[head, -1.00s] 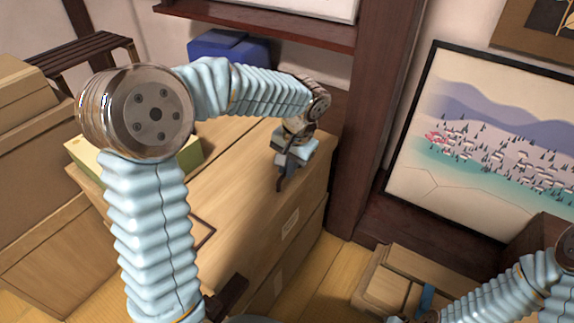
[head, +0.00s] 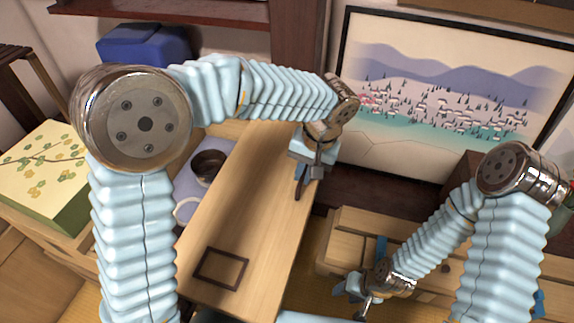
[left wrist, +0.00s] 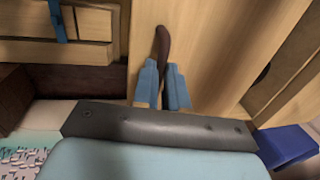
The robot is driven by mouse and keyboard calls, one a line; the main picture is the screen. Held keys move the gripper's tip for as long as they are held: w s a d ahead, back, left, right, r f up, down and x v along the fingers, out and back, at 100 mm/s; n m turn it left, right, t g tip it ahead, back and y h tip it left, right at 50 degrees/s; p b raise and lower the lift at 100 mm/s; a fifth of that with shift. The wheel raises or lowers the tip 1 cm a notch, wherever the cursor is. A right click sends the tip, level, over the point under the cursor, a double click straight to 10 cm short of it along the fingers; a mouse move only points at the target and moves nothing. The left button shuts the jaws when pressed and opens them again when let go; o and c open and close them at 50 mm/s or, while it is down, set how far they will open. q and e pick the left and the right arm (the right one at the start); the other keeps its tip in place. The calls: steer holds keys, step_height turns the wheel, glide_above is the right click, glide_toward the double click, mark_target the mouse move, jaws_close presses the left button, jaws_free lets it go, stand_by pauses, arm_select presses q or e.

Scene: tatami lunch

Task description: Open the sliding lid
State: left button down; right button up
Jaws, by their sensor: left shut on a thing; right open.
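The sliding lid (head: 255,205) is a long pale wooden panel, shifted right of the opening beside it. A dark square outline (head: 221,268) marks its near end. My left gripper (head: 306,168) is shut on the dark curved handle (head: 299,188) at the lid's right edge. In the left wrist view the blue fingertips (left wrist: 164,88) close around the handle (left wrist: 162,42), with the lid (left wrist: 225,45) behind it. In the opening a dark round bowl (head: 208,167) and a pale ring-shaped rim (head: 186,210) show on a lavender surface; my arm hides part of it. My right gripper (head: 357,296) is open and empty.
A box with a leaf-patterned top (head: 48,175) stands at the left, and a blue box (head: 145,45) lies behind. A low wooden chest (head: 345,235) is on the right, near my right gripper. A framed landscape picture (head: 450,90) stands behind it.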

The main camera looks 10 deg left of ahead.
arm_select(q)
steer(key=shift+d, duration=0.25)
steer(key=c, duration=1.2)
jaws_free()
steer(key=shift+o, duration=0.2)
step_height(320, 180, up, 14)
steer(key=d+p, duration=0.1)
steer(key=d, duration=0.1)
steer(key=shift+s+d+f+p, duration=0.2)
steer(key=shift+d+p, duration=0.1)
steer(key=shift+p, duration=0.05)
